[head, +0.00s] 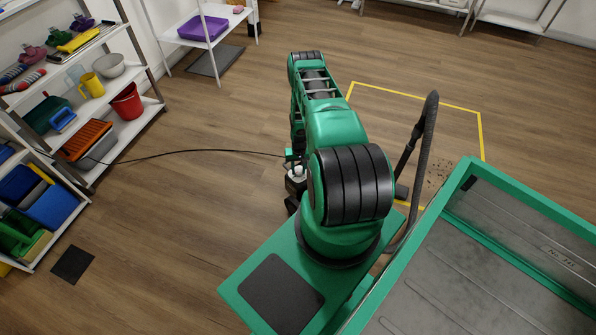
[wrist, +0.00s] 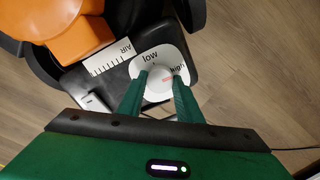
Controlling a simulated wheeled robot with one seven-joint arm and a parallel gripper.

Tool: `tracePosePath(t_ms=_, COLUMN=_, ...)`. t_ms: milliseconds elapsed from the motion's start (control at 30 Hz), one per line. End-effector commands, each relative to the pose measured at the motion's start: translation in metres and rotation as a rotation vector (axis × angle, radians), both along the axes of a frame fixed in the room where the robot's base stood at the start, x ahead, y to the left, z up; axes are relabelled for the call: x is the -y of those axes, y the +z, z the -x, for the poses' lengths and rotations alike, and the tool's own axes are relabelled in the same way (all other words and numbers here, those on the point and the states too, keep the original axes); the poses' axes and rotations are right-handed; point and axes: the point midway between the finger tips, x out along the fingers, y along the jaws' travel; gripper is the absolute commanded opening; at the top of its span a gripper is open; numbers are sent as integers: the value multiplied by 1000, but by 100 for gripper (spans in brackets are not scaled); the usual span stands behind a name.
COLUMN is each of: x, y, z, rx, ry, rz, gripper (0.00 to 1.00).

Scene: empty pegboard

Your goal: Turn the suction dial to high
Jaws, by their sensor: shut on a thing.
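The suction dial (wrist: 158,88) is a round white knob on a white plate (wrist: 165,45) marked "low" at the top and "high" at the right. A reddish mark on the knob points up and right, toward "high". My gripper (wrist: 162,78) has its two green fingers shut on opposite sides of the knob. The right finger partly covers the word "high". The dial sits on a black and orange vacuum cleaner (wrist: 75,30). In the head view my arm hides the dial and most of the cleaner.
A dark hose (head: 428,120) rises to the right of my arm. A thin black cord (head: 200,152) crosses the floor to the left. Shelves (head: 150,90) with cleaning goods stand at the left. Dirt (head: 437,175) lies inside a yellow floor outline (head: 420,98). Open floor lies beyond.

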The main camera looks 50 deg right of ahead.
Motion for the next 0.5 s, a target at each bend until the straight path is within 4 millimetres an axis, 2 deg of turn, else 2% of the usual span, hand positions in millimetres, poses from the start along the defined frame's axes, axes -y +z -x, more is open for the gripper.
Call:
tracePosePath(t_ms=167, x=1, y=1, z=-1, rx=3, ry=1, rz=1, gripper=10)
tracePosePath(t_ms=200, x=1, y=1, z=-1, rx=3, ry=1, rz=1, gripper=39)
tracePosePath(t_ms=267, x=1, y=1, z=-1, rx=1, ry=1, rz=1, gripper=51)
tracePosePath(t_ms=500, x=0, y=0, z=-1, rx=1, ry=1, rz=1, gripper=51)
